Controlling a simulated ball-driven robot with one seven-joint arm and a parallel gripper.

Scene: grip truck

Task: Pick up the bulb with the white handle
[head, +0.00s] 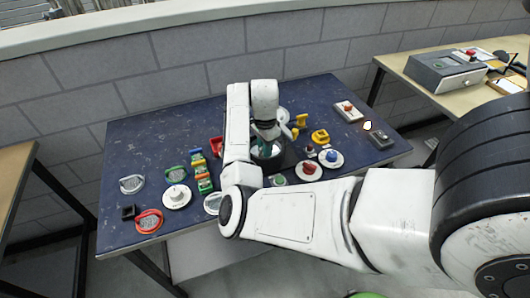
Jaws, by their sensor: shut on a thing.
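My gripper (266,148) points down over the middle of the dark blue table. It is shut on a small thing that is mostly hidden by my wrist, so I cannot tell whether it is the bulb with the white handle. A pale round shape (283,115) shows just behind my gripper, partly covered. A white disc with a white knob (176,195) lies on the left part of the table, apart from my gripper.
The blue table (135,104) also holds a red-knobbed disc (309,170), a blue-knobbed disc (331,158), a red-rimmed piece (148,221) and yellow pieces (320,137). A grey box (445,70) stands on the right-hand table. The blue table's back left is clear.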

